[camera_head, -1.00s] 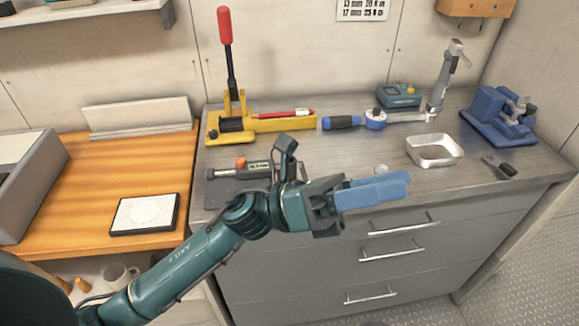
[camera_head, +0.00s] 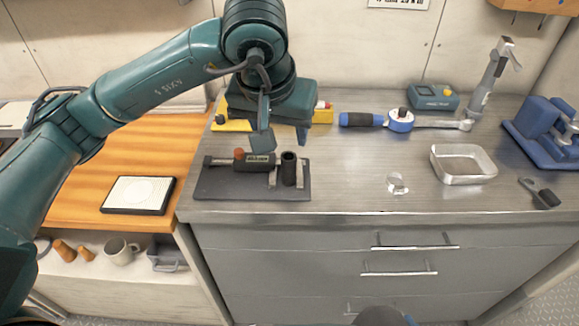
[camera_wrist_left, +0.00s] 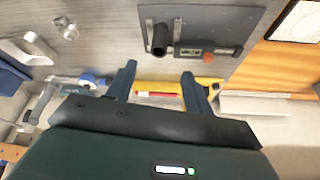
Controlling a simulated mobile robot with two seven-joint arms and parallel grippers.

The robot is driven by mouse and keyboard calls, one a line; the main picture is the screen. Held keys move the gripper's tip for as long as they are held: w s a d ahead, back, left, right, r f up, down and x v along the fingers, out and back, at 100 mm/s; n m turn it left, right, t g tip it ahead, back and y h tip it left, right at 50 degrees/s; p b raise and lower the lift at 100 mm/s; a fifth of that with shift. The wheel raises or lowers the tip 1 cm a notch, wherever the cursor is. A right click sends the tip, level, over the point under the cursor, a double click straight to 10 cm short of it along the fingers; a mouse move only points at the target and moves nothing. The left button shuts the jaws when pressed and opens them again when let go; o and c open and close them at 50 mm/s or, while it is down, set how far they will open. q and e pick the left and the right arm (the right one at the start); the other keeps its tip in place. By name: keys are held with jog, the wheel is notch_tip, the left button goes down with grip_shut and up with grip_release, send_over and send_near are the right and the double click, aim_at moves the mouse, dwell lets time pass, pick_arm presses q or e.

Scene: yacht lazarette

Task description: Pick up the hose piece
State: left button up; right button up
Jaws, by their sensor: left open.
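The hose piece looks to be the short black tube (camera_head: 289,168) standing upright near the right end of a dark mat (camera_head: 230,189) on the grey bench top. Its open top faces up, and it also shows in the left wrist view (camera_wrist_left: 160,38). My left gripper (camera_head: 282,140) is open and empty, pointing down, above and just behind the tube. The left wrist view shows both fingers (camera_wrist_left: 158,72) apart, with the tube beyond them and nothing between.
A gauge-like tool with an orange knob (camera_head: 239,154) lies left of the tube, and metal clamp pieces stand beside it. A clear ring (camera_head: 396,184) and a metal tray (camera_head: 463,164) are to the right. A yellow tool (camera_head: 232,113) is partly hidden behind my arm.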

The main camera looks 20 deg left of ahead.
aim_at(288, 158)
pick_arm(q)
jog(key=p+x, duration=0.1)
jog(key=x, duration=1)
jog(key=shift+d, duration=0.15)
jog(key=shift+c, duration=0.2)
jog(key=c, duration=1)
